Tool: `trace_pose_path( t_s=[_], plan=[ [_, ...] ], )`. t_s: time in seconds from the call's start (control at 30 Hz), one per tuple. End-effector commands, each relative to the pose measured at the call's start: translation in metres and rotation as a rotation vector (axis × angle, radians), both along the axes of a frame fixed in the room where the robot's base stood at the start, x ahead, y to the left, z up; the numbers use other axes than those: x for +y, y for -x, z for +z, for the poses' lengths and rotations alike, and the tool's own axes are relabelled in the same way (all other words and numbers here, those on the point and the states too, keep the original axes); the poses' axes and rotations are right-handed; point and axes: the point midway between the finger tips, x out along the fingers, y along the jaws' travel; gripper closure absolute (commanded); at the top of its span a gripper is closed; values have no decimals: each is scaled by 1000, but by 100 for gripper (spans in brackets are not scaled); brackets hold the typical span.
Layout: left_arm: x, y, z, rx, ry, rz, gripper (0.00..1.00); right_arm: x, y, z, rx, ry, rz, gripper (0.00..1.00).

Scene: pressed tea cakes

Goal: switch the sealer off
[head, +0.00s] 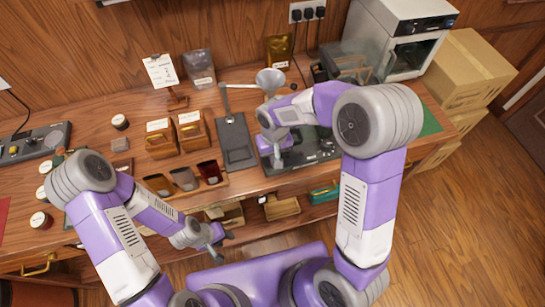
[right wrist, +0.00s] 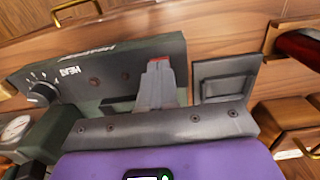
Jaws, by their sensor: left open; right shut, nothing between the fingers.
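The sealer (head: 318,153) is a low black unit at the table's front edge in the head view, partly hidden by my right arm. In the right wrist view its dark panel (right wrist: 60,75) carries a dial marked HEAT (right wrist: 40,90). My right gripper (head: 277,160) is over the sealer; in the right wrist view its shut, empty fingers (right wrist: 158,68) reach the panel. A small red patch (right wrist: 162,60) shows at the fingertips, perhaps the switch; its setting is hidden. My left gripper (head: 220,238) is open and empty, low in front of the table, away from the sealer.
A dark tray-like plate (head: 237,150) lies left of the sealer. A white oven-like machine (head: 405,35) stands at the back right.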

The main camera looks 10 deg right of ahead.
Motion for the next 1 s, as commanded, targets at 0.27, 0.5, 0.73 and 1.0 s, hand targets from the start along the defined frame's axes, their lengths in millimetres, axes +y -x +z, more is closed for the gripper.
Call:
trace_pose_path(
  t_s=[0.27, 0.5, 0.73, 1.0],
  plan=[
    [0, 0, 20, 0, 0, 0, 57, 0, -1, 26, -3, -1, 0, 100],
    [0, 0, 35, 0, 0, 0, 57, 0, -1, 45, -2, -1, 1, 100],
    [0, 0, 48, 0, 0, 0, 57, 0, -1, 63, -3, -1, 1, 100],
    [0, 0, 49, 0, 0, 0, 57, 0, -1, 65, -2, -1, 1, 100]
  ],
)
